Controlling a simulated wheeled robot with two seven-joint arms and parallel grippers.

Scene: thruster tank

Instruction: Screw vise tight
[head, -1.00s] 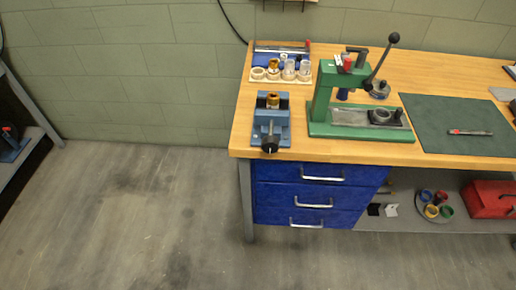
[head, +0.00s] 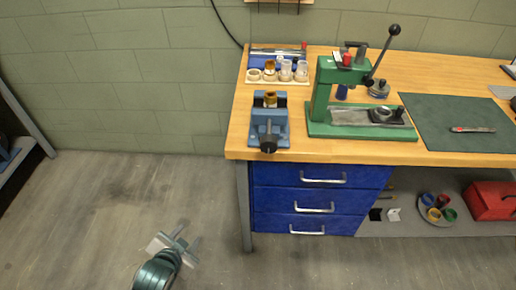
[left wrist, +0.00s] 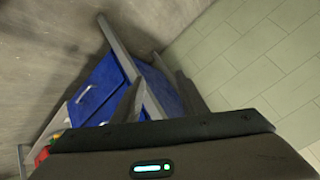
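The blue vise (head: 262,130) stands near the left front corner of the wooden bench. Its black screw handle (head: 268,144) points out toward the front edge. A brass-coloured round part (head: 270,100) sits between its jaws; whether they press on it I cannot tell. My left gripper (head: 183,239) is in the air over the floor, left of and lower in the picture than the bench, well apart from the vise. Its two fingers are spread and empty, as the left wrist view (left wrist: 158,85) also shows. The vise is not visible in the left wrist view. My right gripper is not in view.
The bench (head: 240,140) carries a green press (head: 325,120) right of the vise, a tray of rings and jars (head: 262,82) behind it, and a dark green mat (head: 455,110). Blue drawers (head: 300,200) are below; they show in the left wrist view (left wrist: 95,92). Floor left is free.

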